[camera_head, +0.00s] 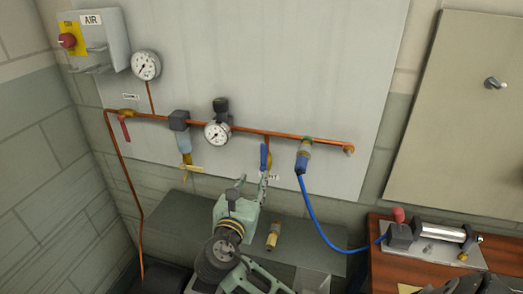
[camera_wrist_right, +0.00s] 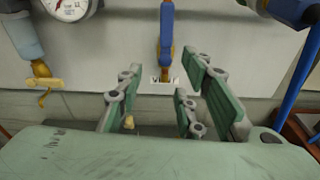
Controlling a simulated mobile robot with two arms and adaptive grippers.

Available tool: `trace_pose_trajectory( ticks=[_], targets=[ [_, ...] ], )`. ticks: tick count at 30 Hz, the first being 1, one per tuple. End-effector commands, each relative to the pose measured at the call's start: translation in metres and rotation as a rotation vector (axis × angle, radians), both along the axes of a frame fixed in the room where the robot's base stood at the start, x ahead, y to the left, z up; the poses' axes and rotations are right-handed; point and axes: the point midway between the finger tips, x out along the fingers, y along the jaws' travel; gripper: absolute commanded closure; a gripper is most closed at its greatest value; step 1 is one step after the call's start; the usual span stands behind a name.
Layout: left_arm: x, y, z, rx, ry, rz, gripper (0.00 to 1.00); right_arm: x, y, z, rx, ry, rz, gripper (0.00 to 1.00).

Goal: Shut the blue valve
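The blue valve (camera_head: 264,157) has a blue lever that hangs straight down on a short branch below the copper pipe. In the right wrist view the blue lever (camera_wrist_right: 167,35) is near the top centre, beyond the fingertips and between them from side to side. My right gripper (camera_head: 252,184) is just below the lever in the head view. Its green-padded fingers are spread apart with nothing between them, as the right wrist view shows (camera_wrist_right: 162,80). I cannot tell whether a finger touches the lever. My left gripper is not in view.
The copper pipe (camera_head: 240,128) carries a red-handled valve (camera_head: 125,130), a regulator with a gauge (camera_head: 217,134) and a hose coupling (camera_head: 304,155) with a blue hose (camera_head: 313,215) close right of the blue valve. A brass fitting (camera_head: 273,236) is on the grey ledge (camera_head: 165,225).

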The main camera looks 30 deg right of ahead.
Motion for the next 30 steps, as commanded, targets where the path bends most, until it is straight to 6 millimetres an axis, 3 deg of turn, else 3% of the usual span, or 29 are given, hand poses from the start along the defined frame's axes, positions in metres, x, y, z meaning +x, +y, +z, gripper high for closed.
trace_pose_trajectory(
  ticks=[2,6,19,30],
  targets=[
    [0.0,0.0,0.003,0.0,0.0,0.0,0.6,-0.002,-0.002,0.027,-0.078,0.005,-0.019,0.66],
    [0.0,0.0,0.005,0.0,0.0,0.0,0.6,-0.001,-0.007,0.044,-0.14,0.018,-0.037,0.66],
    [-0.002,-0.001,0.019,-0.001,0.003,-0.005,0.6,0.039,-0.054,0.045,-0.142,0.021,-0.037,0.66],
    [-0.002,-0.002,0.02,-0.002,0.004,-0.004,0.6,0.047,-0.062,0.043,-0.138,0.019,-0.035,0.66]
  ],
)
